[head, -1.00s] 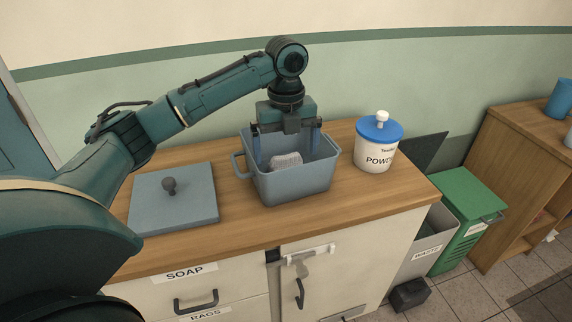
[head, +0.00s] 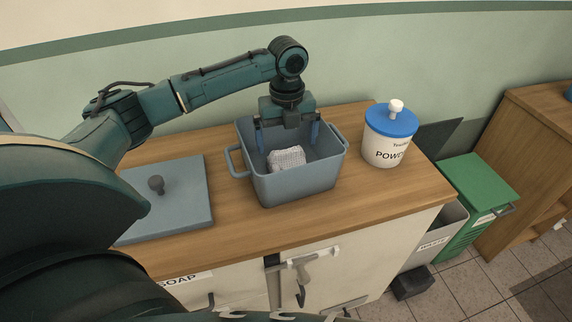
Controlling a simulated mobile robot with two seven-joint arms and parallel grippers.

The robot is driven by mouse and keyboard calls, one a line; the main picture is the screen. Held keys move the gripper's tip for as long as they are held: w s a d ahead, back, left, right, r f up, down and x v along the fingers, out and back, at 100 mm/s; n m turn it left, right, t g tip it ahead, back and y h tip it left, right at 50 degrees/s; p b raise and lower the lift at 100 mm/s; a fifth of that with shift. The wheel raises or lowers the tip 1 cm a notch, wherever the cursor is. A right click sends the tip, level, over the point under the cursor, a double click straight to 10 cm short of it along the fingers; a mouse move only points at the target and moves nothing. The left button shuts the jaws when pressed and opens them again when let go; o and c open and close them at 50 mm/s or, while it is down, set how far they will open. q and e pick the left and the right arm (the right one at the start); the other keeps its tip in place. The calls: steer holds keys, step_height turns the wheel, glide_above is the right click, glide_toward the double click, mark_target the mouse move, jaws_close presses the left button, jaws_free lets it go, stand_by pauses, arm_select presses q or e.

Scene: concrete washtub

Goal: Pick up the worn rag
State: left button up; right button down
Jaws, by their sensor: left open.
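The worn rag (head: 287,158), a crumpled pale grey-white cloth, lies inside the grey-blue tub (head: 298,187) on the wooden counter. My left gripper (head: 288,138) points down into the tub from above, its two blue fingers spread wide apart. It is open and empty, with its fingertips at about the tub's upper part, over and slightly behind the rag in this view. The rag appears clear of the fingers. My right gripper is not in view.
The tub's flat lid (head: 170,203) with a dark knob lies left of it. A white powder jar (head: 384,150) with a blue lid stands to the right. Below the counter's right end are a grey waste bin (head: 437,238) and a green bin (head: 478,188).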

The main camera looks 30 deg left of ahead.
mark_target(287, 151)
arm_select(q)
steer(key=shift+s+d+f, duration=0.1)
steer(key=shift+s+f, duration=0.05)
steer(key=shift+f, duration=1.4)
steer(key=shift+s+d+f, duration=0.1)
steer(key=shift+s+f, duration=0.05)
steer(key=shift+f, duration=1.4)
steer(key=shift+c, duration=0.2)
steer(key=c, duration=0.8)
steer(key=shift+r, duration=0.1)
